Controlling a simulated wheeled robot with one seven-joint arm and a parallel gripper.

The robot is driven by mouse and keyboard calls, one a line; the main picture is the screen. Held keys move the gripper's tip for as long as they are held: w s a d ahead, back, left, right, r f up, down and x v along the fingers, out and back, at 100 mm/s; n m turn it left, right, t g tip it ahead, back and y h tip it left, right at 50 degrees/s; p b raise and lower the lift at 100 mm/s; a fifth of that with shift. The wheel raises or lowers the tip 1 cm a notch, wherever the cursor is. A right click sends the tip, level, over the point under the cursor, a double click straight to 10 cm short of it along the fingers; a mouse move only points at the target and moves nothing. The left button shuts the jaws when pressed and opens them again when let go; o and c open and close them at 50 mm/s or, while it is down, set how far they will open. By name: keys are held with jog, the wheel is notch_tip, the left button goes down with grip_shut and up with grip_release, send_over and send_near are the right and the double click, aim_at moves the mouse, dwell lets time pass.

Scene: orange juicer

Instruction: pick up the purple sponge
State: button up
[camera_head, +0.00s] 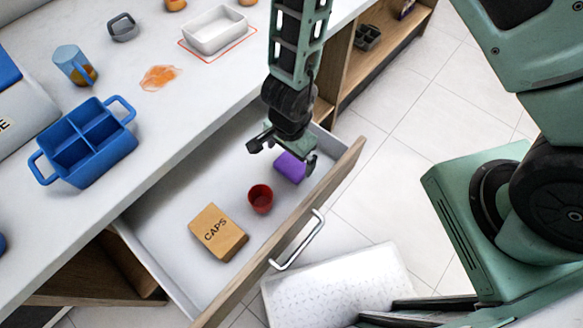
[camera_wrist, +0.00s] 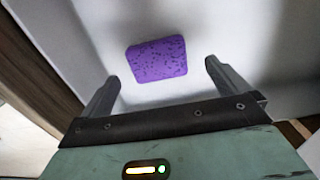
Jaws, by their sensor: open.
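The purple sponge (camera_head: 290,167) lies in the open drawer (camera_head: 180,190), near its far right end. In the wrist view the sponge (camera_wrist: 157,60) is a flat, pitted block on the pale drawer floor. My gripper (camera_head: 283,152) is above the drawer, and its palm hides part of the sponge in the head view. In the wrist view my gripper (camera_wrist: 160,80) is open, with its two fingers apart on either side of the sponge's near edge. Nothing is between the fingers, and the sponge appears beyond their tips.
A red cup (camera_head: 260,198) and a box marked CAPS (camera_head: 218,232) share the drawer. The drawer's wooden front (camera_head: 290,240) has a metal handle (camera_head: 299,246).

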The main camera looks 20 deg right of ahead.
aim_at(292, 164)
jog(key=f+b, duration=0.1)
jog(key=f, duration=0.1)
jog(key=f+b, duration=0.2)
jog(key=shift+s+d+f, duration=0.1)
jog(key=shift+d, duration=0.1)
jog(key=c, duration=1)
notch_tip(292, 164, up, 28)
jog(key=p, duration=1.6)
jog(key=shift+p, duration=0.4)
jog(key=shift+o, duration=0.4)
